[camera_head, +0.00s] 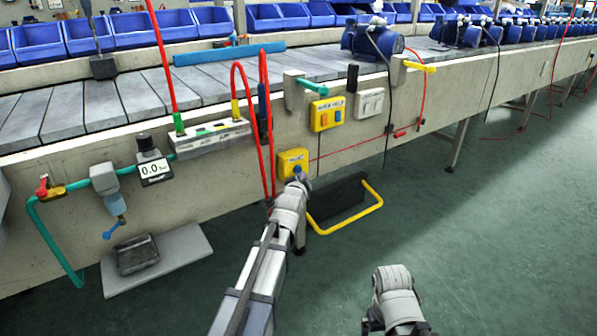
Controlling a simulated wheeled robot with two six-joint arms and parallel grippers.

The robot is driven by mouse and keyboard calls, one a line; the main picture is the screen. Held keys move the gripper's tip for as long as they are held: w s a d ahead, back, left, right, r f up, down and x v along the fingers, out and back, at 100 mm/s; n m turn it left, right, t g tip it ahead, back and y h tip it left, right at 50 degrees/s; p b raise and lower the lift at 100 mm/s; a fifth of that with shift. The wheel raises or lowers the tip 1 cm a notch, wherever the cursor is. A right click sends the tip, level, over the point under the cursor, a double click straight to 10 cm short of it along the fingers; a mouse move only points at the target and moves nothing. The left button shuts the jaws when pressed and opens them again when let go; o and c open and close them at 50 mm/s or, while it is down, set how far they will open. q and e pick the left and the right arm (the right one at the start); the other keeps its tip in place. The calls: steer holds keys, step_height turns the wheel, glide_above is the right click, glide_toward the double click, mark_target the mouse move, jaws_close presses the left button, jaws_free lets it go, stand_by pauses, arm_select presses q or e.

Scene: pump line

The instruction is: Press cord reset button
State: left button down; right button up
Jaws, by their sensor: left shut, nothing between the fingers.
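A yellow switch box (326,114) and a white switch box (369,104) are up to the right. Red hoses (265,130) hang just left of the yellow box. A pedal with a yellow bar (349,216) is below. The green floor on the right is clear.

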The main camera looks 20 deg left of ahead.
arm_select(q)
steer(key=shift+w+a, duration=0.1)
steer(key=shift+w+a, duration=0.2)
steer(key=shift+a, duration=0.05)
steer(key=shift+w+a, duration=0.25)
steer(key=shift+a, duration=0.15)
stand_by(0.9)
steer(key=shift+s+d, duration=0.1)
steer(key=shift+d, duration=0.05)
steer(key=shift+s+d, duration=0.45)
steer(key=shift+d, duration=0.15)
steer(key=shift+s+d, duration=0.8)
steer(key=shift+d, duration=0.2)
steer(key=shift+s+d, duration=0.75)
steer(key=shift+d, duration=0.2)
